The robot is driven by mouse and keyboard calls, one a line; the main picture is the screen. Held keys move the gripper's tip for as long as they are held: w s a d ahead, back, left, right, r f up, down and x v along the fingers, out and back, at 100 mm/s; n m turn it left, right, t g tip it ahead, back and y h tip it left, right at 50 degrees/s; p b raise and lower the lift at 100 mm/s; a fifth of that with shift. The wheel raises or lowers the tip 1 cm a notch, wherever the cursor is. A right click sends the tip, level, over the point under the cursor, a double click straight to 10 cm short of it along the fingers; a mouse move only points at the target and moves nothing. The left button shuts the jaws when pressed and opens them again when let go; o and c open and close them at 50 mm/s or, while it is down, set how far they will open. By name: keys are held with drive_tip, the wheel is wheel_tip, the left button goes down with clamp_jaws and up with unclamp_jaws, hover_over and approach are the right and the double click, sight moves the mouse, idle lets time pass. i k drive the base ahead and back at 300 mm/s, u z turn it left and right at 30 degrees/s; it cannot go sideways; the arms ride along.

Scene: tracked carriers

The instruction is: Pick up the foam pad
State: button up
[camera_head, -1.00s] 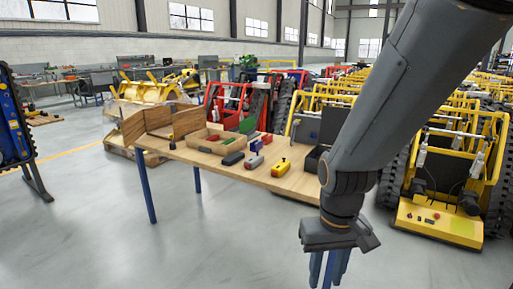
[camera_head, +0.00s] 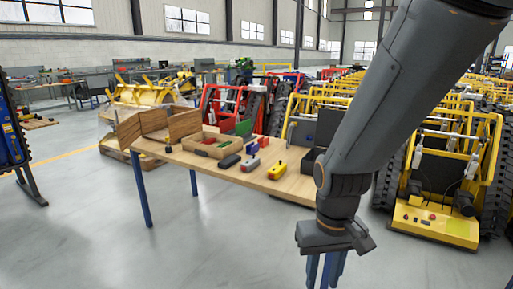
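A wooden table (camera_head: 215,172) carries several small objects, and I cannot tell for sure which one is the foam pad. A dark flat block (camera_head: 229,161) lies near the front edge. To its right are a grey block with a red end (camera_head: 250,165) and a yellow block (camera_head: 277,171). A wooden tray (camera_head: 199,150) behind them holds red and green pieces. My gripper (camera_head: 333,240) hangs down at the table's right front, apart from these objects. Its fingers do not show clearly, and nothing can be seen held in it.
Upright wooden boards (camera_head: 151,122) stand at the table's left end. A dark open box (camera_head: 313,160) sits at its right end, partly behind my arm. Yellow tracked carriers (camera_head: 436,222) fill the right side. The grey floor at the front left is clear.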

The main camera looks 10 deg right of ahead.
sight(226, 162)
drive_tip(key=u, duration=0.5)
drive_tip(key=i, duration=1.15)
drive_tip(key=u, duration=0.4)
drive_tip(key=i, duration=1.8)
drive_tip(key=z, duration=0.5)
